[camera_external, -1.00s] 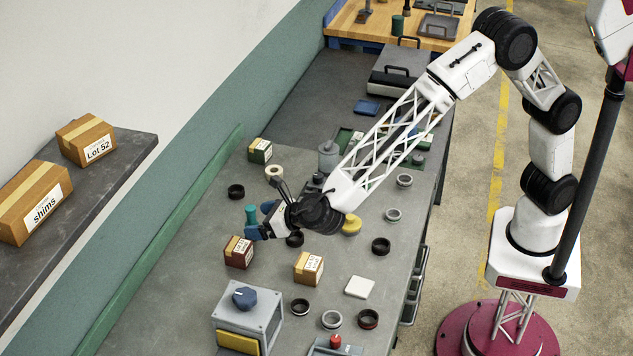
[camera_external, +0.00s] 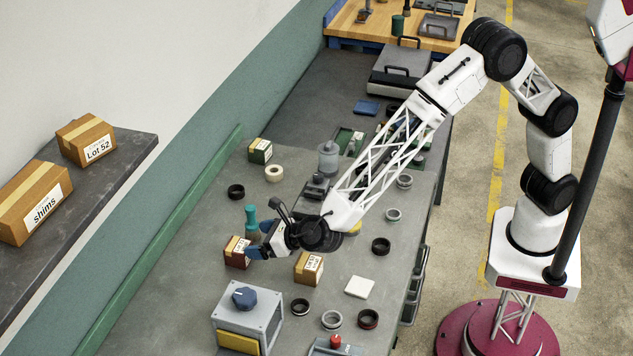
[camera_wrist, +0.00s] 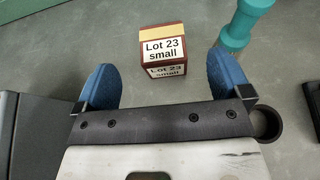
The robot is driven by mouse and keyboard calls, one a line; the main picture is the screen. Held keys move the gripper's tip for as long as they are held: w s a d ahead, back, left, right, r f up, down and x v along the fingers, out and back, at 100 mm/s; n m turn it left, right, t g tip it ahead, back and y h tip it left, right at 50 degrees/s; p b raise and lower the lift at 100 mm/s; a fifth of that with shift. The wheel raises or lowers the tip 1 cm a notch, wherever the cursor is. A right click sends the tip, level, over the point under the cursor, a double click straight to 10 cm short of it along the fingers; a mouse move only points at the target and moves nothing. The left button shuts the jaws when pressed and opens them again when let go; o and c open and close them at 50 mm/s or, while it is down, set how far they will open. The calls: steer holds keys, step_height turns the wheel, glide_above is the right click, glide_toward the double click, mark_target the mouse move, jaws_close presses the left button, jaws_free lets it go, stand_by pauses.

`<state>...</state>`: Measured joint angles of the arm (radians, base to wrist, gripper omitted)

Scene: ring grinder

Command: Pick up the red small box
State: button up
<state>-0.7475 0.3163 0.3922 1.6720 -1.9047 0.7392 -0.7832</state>
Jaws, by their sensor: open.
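The red small box (camera_external: 236,252) stands on the grey workbench (camera_external: 197,275), left of my gripper (camera_external: 259,245) in the external view. In the wrist view the box (camera_wrist: 163,49) shows a tan stripe and labels reading "Lot 23 small". It lies ahead of and between the two blue fingertips of my gripper (camera_wrist: 166,85). The fingers are spread apart with nothing between them. In the external view my gripper covers part of the box's right side.
A teal-handled tool (camera_wrist: 240,25) stands close to the box on its right in the wrist view. A tan box (camera_external: 308,268), black and grey rings, a white pad (camera_external: 359,287) and a grey device with a blue knob (camera_external: 246,318) are nearby on the bench.

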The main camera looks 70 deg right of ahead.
mark_target(238, 248)
step_height(238, 248, down, 3)
steer(key=shift+r, duration=0.1)
steer(key=shift+x, duration=0.85)
steer(key=shift+w, duration=0.1)
steer(key=shift+x, duration=2.8)
steer(key=c, duration=1.2)
